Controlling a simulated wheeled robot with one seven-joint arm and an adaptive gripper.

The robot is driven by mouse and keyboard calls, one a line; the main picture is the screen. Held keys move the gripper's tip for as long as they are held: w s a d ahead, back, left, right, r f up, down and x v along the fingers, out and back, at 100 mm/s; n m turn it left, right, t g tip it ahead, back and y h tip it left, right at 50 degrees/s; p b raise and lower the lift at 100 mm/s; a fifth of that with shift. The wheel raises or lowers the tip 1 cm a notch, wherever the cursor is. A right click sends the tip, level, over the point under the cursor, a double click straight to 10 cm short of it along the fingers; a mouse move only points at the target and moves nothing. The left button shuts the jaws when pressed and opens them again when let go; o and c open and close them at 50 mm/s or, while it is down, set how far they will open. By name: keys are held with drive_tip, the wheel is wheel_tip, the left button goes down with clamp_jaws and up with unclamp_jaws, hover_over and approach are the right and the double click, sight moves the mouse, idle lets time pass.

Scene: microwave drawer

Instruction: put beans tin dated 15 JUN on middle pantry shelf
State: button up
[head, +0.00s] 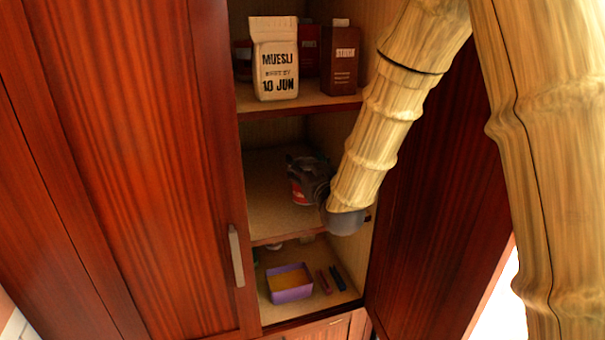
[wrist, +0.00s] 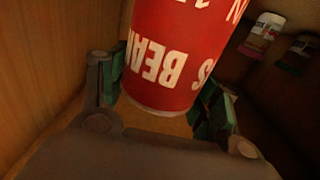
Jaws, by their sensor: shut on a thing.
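The red beans tin (wrist: 178,55) is between the green-padded fingers of my gripper (wrist: 165,100) in the wrist view. White letters reading "BEANS" show upside down on it; its date is not readable. In the head view my gripper (head: 312,180) is inside the pantry at the middle shelf (head: 268,200), shut on the tin (head: 299,192), which is partly hidden by the gripper. The tin is at or just above the shelf board; I cannot tell whether it touches.
The upper shelf holds a muesli bag (head: 275,62) marked 10 JUN and a brown box (head: 340,58). The lower shelf holds a purple box (head: 290,283) and small dark items. An open door (head: 430,220) stands at right. The middle shelf's left part is bare.

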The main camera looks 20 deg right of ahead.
drive_tip(key=f+b, duration=0.1)
drive_tip(key=f, duration=0.1)
drive_tip(key=w+f, duration=0.1)
drive_tip(key=shift+w+d+f+b, duration=0.1)
drive_tip(key=shift+w+f+b, duration=0.1)
drive_tip(key=shift+f+b, duration=0.15)
drive_tip(key=shift+s+f, duration=0.1)
drive_tip(key=shift+s, duration=0.15)
drive_tip(key=o, duration=1.4)
